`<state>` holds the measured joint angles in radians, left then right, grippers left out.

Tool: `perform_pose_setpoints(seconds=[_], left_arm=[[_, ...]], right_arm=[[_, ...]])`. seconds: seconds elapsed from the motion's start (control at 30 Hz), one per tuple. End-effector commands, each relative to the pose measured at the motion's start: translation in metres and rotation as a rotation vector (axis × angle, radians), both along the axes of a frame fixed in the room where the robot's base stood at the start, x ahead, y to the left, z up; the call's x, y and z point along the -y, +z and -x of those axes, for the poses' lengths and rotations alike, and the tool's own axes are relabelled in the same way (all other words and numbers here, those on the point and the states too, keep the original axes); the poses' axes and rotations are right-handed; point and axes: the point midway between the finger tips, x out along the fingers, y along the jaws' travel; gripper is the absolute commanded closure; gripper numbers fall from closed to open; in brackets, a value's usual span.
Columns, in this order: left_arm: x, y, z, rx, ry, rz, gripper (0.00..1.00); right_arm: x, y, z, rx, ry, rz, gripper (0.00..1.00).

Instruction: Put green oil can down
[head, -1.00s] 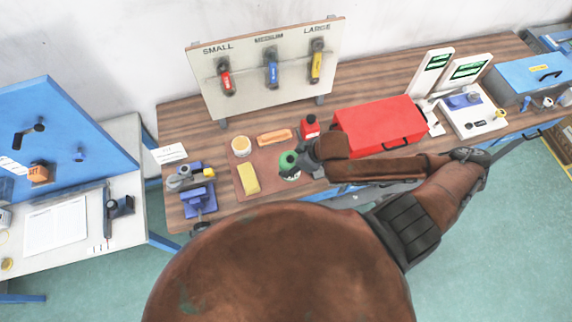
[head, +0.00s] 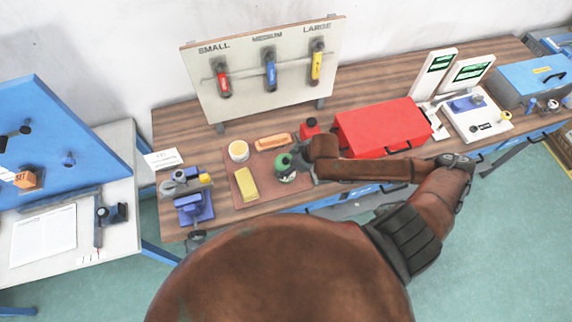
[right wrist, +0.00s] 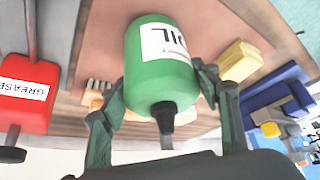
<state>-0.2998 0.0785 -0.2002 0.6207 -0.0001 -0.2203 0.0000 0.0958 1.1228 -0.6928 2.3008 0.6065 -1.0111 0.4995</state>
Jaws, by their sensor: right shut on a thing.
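The green oil can (head: 284,162) is over the right part of a brown mat (head: 267,164) on the wooden bench. In the right wrist view the green oil can (right wrist: 162,65) has a white label and a dark nozzle pointing towards the wrist. My right gripper (head: 300,164) is shut on the can, and its two fingers (right wrist: 160,95) sit on either side of it. I cannot tell whether the can's base touches the mat. My left gripper is not in view.
A red toolbox (head: 382,128) stands right, a blue vise (head: 193,207) left.

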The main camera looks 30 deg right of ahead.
Motion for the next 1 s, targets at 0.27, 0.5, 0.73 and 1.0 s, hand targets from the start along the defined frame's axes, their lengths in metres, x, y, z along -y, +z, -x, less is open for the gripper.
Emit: perform_pose_setpoints(seconds=[0.27, 0.5, 0.73, 1.0], left_arm=[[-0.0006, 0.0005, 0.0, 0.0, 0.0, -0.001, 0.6], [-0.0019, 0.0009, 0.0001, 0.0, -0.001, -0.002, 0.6], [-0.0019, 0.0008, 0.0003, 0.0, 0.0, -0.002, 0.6], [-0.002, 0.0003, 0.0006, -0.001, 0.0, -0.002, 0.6]], right_arm=[[-0.0005, -0.0019, -0.0011, 0.004, 0.001, -0.001, 0.82], [-0.0002, -0.0049, -0.0002, 0.002, 0.0, 0.0, 0.34], [-0.0001, -0.0048, -0.0002, 0.002, 0.0, 0.0, 0.26], [0.0019, 0.0014, 0.0016, 0.002, 0.0, 0.001, 0.26]])
